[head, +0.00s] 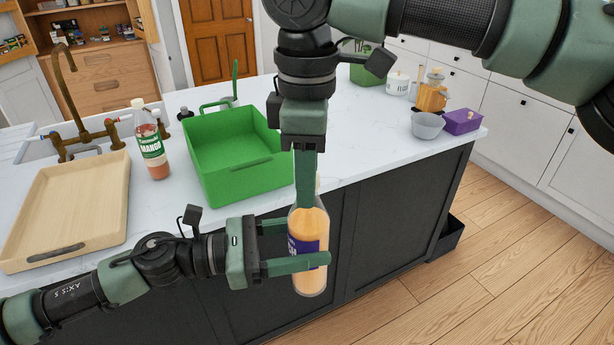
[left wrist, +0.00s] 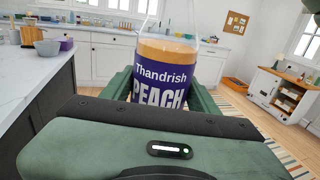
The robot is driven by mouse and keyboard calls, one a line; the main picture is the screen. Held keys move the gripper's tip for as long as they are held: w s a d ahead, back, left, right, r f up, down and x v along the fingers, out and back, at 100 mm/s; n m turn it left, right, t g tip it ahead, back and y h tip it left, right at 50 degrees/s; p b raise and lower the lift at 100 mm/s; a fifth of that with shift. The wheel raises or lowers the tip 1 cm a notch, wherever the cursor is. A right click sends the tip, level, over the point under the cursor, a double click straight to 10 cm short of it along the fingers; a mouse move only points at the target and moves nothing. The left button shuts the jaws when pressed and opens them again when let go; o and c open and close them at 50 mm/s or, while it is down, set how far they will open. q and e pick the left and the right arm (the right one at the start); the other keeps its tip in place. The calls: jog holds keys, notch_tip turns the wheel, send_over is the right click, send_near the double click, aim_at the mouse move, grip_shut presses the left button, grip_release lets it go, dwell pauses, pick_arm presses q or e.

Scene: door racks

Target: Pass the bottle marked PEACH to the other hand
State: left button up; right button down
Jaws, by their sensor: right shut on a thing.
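The PEACH bottle (head: 309,226) hangs upright in front of the dark island side, with orange contents and a purple label. In the left wrist view, its label (left wrist: 163,75) reads "Thandrish PEACH". My right gripper (head: 306,190) comes down from above and is shut on the bottle's upper part, hiding most of the neck. My left gripper (head: 300,243) reaches in from the left at label height. Its fingers are open and lie on either side of the bottle, one in front and one mostly hidden behind. I cannot tell whether they touch it.
The counter holds a MANGO bottle (head: 151,148), an empty green bin (head: 240,180) and a wooden tray (head: 75,250). Farther right stand a grey bowl (head: 427,126) and a purple box (head: 462,122).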

pick_arm(q)
jog(key=o, duration=0.4)
jog(key=shift+c, duration=0.2)
